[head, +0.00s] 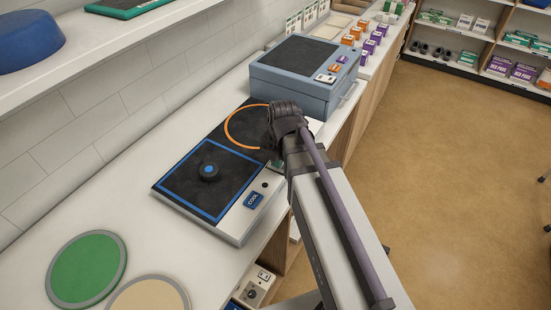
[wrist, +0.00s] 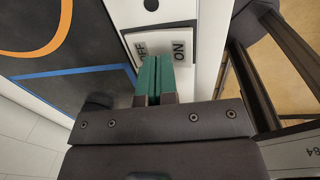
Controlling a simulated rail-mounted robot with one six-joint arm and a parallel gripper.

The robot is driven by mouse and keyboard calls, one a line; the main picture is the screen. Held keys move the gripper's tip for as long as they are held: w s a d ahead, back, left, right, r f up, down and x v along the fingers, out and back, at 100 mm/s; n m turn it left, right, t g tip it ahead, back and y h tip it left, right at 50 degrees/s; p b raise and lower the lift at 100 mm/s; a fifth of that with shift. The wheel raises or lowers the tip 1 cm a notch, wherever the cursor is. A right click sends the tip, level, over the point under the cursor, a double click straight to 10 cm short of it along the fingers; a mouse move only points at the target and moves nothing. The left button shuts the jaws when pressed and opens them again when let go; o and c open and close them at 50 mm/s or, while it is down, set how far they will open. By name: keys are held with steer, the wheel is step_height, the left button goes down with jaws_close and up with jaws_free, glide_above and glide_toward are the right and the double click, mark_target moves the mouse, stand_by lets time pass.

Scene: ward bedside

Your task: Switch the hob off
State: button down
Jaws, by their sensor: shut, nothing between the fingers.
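The hob (head: 228,213) lies on the white counter, a dark plate with a blue square outline, an orange ring (head: 228,122) and a pale front strip. In the wrist view, a white switch (wrist: 182,48) on that strip is marked "ON" at right and a partly covered "FF" at left. My gripper (wrist: 156,58) is shut and empty, its green fingertips over the switch's lower middle. I cannot tell whether they touch it or which way it is set. In the head view my arm hides the switch.
A blue "COOL" label (head: 254,200) is on the front strip. A grey-blue box (head: 290,90) stands beyond the hob. Green (head: 87,268) and beige (head: 150,297) discs lie nearer.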

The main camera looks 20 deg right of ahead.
steer(key=shift+r, duration=0.1)
step_height(320, 180, up, 14)
steer(key=w+a+p, duration=0.1)
steer(key=p, duration=1.3)
steer(key=shift+w, duration=0.15)
steer(key=s+f+m+b, duration=0.3)
steer(key=s+m, duration=0.1)
steer(key=m, duration=0.9)
steer(key=s+a+f+m+b, duration=0.1)
steer(key=s+f+m+b, duration=0.3)
steer(key=m, duration=0.9)
steer(key=shift+g+h, duration=0.3)
steer(key=shift+g, duration=0.1)
